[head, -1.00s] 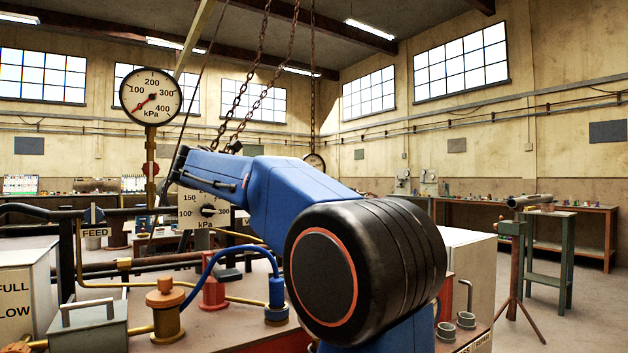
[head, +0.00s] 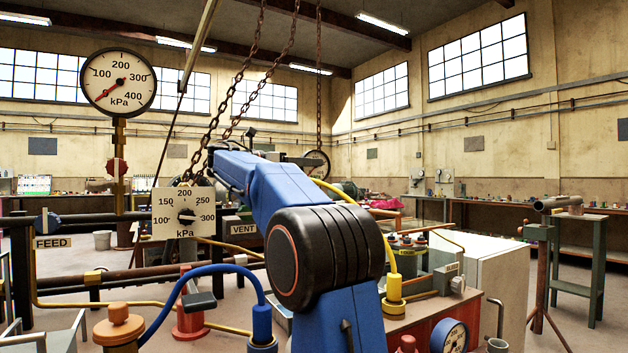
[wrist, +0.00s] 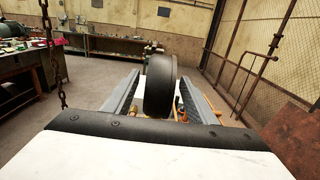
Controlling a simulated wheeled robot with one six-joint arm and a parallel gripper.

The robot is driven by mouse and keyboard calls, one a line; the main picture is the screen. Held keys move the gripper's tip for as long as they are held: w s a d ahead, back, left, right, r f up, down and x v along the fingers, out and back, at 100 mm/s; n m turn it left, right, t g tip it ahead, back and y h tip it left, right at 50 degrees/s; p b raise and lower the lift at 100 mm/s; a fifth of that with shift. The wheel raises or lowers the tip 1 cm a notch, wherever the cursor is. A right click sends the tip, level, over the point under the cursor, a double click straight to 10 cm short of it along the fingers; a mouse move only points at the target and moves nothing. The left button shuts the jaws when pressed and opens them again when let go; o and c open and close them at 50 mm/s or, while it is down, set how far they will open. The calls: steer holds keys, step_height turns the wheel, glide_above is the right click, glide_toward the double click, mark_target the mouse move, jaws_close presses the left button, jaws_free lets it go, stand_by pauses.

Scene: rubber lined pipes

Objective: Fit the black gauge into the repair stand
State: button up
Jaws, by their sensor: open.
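My gripper (wrist: 159,98) shows in the wrist view as two grey fingers set apart. A thick black round body, seen edge-on, stands between them and looks like the black gauge (wrist: 159,85); its face is turned away, and I cannot tell whether a finger touches it. I cannot make out the repair stand for certain.
A white round gauge (head: 119,80) and a square dial plate (head: 184,213) rise at the left. Hoist chains (head: 238,85) hang near the arm. Hoses and fittings crowd the bench below.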

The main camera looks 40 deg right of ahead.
steer(key=shift+x, duration=3.25)
steer(key=shift+w+f, duration=0.1)
jaws_close()
